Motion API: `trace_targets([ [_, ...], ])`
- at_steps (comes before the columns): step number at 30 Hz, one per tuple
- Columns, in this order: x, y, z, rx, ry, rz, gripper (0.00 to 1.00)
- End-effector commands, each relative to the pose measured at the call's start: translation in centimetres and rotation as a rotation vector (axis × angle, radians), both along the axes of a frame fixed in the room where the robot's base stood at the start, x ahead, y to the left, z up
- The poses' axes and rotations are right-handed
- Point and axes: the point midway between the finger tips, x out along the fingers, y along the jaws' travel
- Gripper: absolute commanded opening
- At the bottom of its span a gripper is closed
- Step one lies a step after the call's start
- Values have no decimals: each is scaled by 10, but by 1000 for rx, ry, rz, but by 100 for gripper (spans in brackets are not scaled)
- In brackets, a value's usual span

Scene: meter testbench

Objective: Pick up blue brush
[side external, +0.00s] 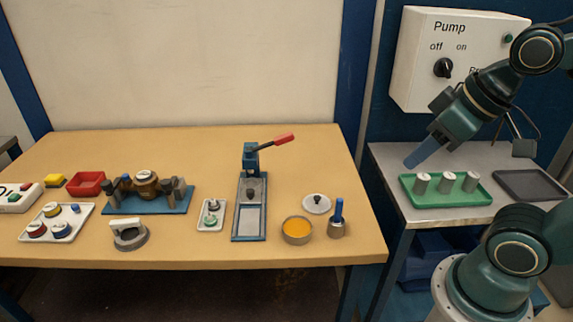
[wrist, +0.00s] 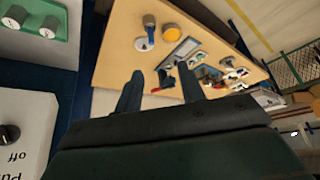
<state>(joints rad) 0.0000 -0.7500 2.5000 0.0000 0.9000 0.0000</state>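The blue brush (side external: 339,209) stands upright in a small metal cup (side external: 336,230) at the front right of the wooden table. Its blue handle shows above the cup; its lower end is hidden inside. In the wrist view the brush (wrist: 150,30) is small and far off, beyond my fingers.
An orange-filled bowl (side external: 297,229) and a round lid (side external: 316,204) stand close left of the cup. A press with a red-tipped lever (side external: 249,195) is farther left. A green tray (side external: 446,195) with metal cylinders lies right; the pump box (side external: 455,60) hangs behind.

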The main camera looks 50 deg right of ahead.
Motion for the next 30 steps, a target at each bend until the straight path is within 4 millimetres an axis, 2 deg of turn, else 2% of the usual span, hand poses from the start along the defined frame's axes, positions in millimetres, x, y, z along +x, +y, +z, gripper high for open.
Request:
trace_targets([
  [8, 2, 0, 0, -5, 6, 9, 39],
  [14, 15, -2, -3, -34, 42, 63, 39],
  [23, 55, -9, -18, -103, 146, 245, 39],
  [30, 90, -18, -40, -139, 229, 416, 39],
])
